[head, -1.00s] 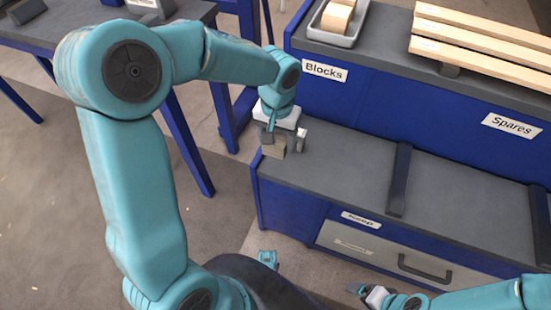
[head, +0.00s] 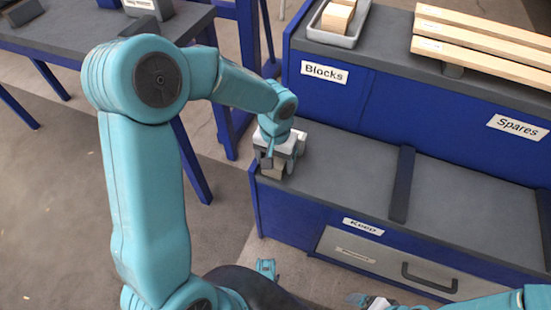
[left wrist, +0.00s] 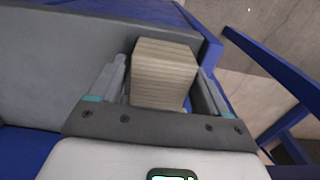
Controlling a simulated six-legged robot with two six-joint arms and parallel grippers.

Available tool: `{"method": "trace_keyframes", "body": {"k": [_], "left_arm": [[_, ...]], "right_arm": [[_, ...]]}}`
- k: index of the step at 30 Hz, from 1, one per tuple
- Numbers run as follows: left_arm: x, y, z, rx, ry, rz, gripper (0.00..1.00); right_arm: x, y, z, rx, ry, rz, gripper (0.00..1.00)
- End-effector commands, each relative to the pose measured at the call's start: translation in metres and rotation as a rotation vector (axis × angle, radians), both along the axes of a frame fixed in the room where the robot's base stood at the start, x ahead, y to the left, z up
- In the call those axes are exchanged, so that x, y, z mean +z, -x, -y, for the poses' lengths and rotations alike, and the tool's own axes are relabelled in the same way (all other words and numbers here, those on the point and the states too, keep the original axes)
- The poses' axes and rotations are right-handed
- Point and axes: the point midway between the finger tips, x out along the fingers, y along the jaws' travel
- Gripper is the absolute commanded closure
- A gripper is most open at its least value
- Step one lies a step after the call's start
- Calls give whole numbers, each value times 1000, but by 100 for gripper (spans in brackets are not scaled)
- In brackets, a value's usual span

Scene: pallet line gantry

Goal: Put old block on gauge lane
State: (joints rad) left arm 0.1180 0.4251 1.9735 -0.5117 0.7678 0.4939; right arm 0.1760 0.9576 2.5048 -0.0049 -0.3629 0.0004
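A worn, striped wooden block (head: 275,170) is at the left end of the low grey bench top (head: 335,170), near its front edge. My left gripper (head: 278,163) points down with a finger on each side of the block. No label reading gauge lane shows. My right gripper (head: 362,300) is low at the bottom edge, partly cut off.
A grey tray of pale blocks (head: 347,42) stands on the higher blue unit, above the "Blocks" label (head: 325,73). Long planks (head: 480,35) lie right of it, above "Spares". A dark raised bar (head: 402,184) crosses the low bench. A drawer below carries a handle (head: 430,278).

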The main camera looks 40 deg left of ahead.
Motion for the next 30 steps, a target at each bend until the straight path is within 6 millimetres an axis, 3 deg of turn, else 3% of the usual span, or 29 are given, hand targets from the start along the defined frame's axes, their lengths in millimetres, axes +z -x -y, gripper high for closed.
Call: {"method": "trace_keyframes", "body": {"k": [9, 13, 24, 30], "left_arm": [[1, 0, 0, 0, 0, 0, 9], [13, -1, 0, 0, -1, 3, 9], [96, -1, 0, 0, -1, 4, 9], [120, 0, 0, 0, 0, 1, 9]], "right_arm": [[1, 0, 0, 0, 0, 0, 9], [8, 0, 0, 0, 0, 0, 9], [36, 0, 0, 0, 0, 0, 9], [43, 0, 0, 0, 0, 0, 9]]}}
